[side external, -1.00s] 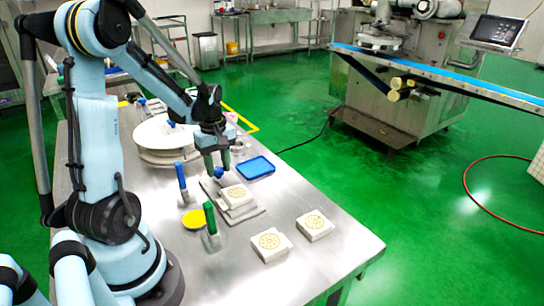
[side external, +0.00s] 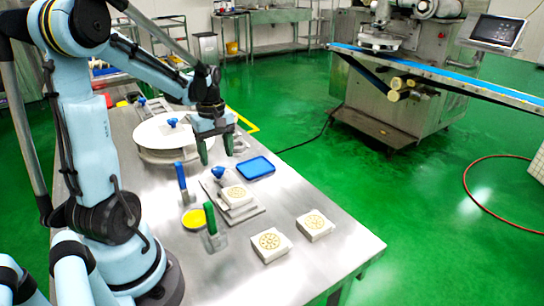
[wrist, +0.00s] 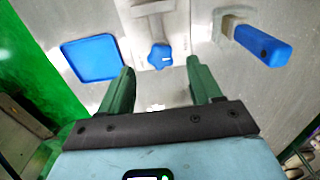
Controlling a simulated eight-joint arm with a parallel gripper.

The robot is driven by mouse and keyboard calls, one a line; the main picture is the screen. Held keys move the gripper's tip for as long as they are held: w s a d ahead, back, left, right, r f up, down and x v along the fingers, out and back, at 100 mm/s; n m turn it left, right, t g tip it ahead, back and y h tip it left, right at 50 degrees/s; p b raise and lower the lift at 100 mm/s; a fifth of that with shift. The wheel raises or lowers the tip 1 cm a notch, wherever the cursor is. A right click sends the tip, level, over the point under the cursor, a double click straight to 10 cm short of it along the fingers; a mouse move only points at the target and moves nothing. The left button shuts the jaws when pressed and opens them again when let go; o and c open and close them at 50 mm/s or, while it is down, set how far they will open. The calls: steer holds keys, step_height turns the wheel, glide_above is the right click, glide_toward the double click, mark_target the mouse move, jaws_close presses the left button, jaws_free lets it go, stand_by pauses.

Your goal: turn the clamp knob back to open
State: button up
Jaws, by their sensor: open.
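The clamp knob (side external: 218,173) is a blue lobed knob on a metal clamp plate (side external: 246,214) in the middle of the table. In the wrist view the blue knob (wrist: 159,55) shows a short white mark pointing to the right. My gripper (side external: 216,160) is above the knob, with its green fingers spread and empty. In the wrist view my gripper (wrist: 160,68) has the knob in the gap between its fingertips, beyond them and apart from both. A pale patterned block (side external: 236,194) sits on the clamp plate; the wrist view does not show it.
A blue tray (side external: 255,168) lies right of the clamp. A blue-handled tool (side external: 182,183) and a green-handled tool (side external: 210,218) stand to its left. Two patterned blocks (side external: 271,244) (side external: 315,225) lie in front. A white round turntable (side external: 166,132) is behind. The front right table is clear.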

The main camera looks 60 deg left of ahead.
mark_target(218, 169)
step_height(218, 169, up, 8)
stand_by(0.4)
steer(key=w+d+f+m+t, duration=0.1)
steer(key=d+m+t, duration=0.2)
steer(key=d+m, duration=0.6)
steer(key=w+d+f+m+t, duration=0.1)
steer(key=d+m+t, duration=0.3)
steer(key=d+m, duration=0.5)
steer(key=d, duration=0.4)
steer(key=shift+w+d, duration=0.15)
steer(key=shift+w, duration=0.1)
